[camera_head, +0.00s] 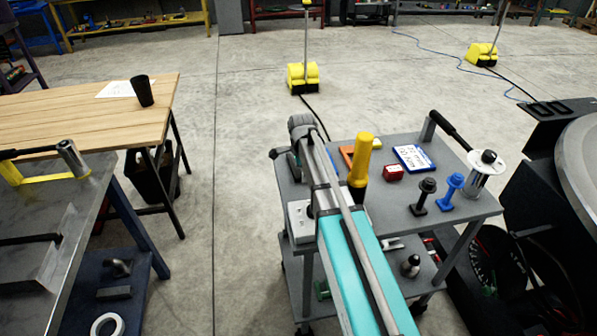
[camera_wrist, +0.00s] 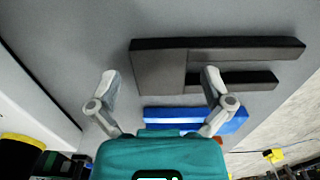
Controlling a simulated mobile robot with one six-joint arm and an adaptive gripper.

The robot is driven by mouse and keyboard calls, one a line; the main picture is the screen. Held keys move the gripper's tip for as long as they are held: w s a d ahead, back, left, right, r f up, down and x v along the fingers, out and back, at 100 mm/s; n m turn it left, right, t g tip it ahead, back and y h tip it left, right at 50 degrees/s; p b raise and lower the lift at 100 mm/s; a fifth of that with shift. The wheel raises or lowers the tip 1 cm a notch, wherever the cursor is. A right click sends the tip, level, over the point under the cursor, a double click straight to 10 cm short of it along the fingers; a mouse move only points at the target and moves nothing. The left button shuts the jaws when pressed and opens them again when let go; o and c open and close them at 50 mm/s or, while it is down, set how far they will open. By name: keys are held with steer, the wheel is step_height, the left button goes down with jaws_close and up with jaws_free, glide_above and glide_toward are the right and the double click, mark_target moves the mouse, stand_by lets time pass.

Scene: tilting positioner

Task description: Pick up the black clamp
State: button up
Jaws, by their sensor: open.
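The black clamp (camera_wrist: 160,73) lies on a grey surface in the wrist view. It is fork-shaped, with a solid block at the left and two prongs pointing right, the upper one longer. My gripper (camera_wrist: 160,80) is open and empty. Its left fingertip shows left of the block; its right fingertip overlaps the clamp near the base of the prongs. I cannot tell how far above the clamp the fingers are. In the head view I cannot make out the clamp; my arm covers part of the cart top.
A blue piece (camera_wrist: 240,122) lies just below the clamp, partly hidden by my gripper. The grey cart (camera_head: 385,205) also holds a yellow-handled tool (camera_head: 361,160), an orange piece (camera_head: 347,155), a red block (camera_head: 393,173), and black (camera_head: 424,195) and blue (camera_head: 450,187) knobbed pieces.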

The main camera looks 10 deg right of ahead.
stand_by(0.5)
steer(key=c, duration=1.4)
